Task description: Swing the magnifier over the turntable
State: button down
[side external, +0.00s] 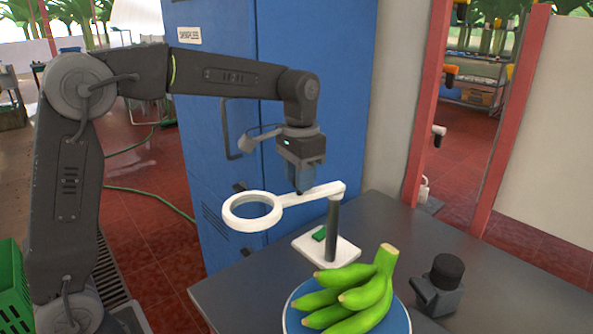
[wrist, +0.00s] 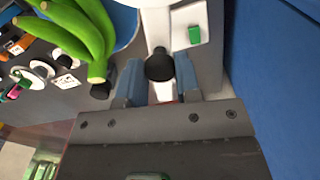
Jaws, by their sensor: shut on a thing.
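The magnifier (side external: 252,228) has a white ring on a white arm, hinged on a dark post that stands on a white base (side external: 346,254). The ring hangs to the left of the turntable, not over it. The blue round turntable (side external: 289,316) carries a bunch of green bananas (side external: 350,298). My gripper (side external: 300,190) points down and is shut on the magnifier's arm, between ring and post. In the wrist view, my blue fingers (wrist: 160,85) stand either side of the white arm (wrist: 158,30), near a black knob (wrist: 160,66).
A black knobbed device (side external: 440,286) stands on the grey table (side external: 400,236), right of the bananas. A blue cabinet (side external: 320,60) rises close behind my arm. A green piece (side external: 320,233) lies on the white base. Small items (wrist: 40,70) lie beyond the bananas in the wrist view.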

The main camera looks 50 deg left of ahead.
jog(key=w+d+n, duration=0.2)
jog(key=d+n, duration=0.6)
jog(key=n, duration=0.4)
jog(key=shift+w+d+n, duration=0.35)
jog(key=shift+w+n, duration=0.05)
dwell(0.3)
jog(key=c, duration=0.8)
grip_release()
notch_tip(320, 180, up, 14)
jog(key=shift+s, duration=0.1)
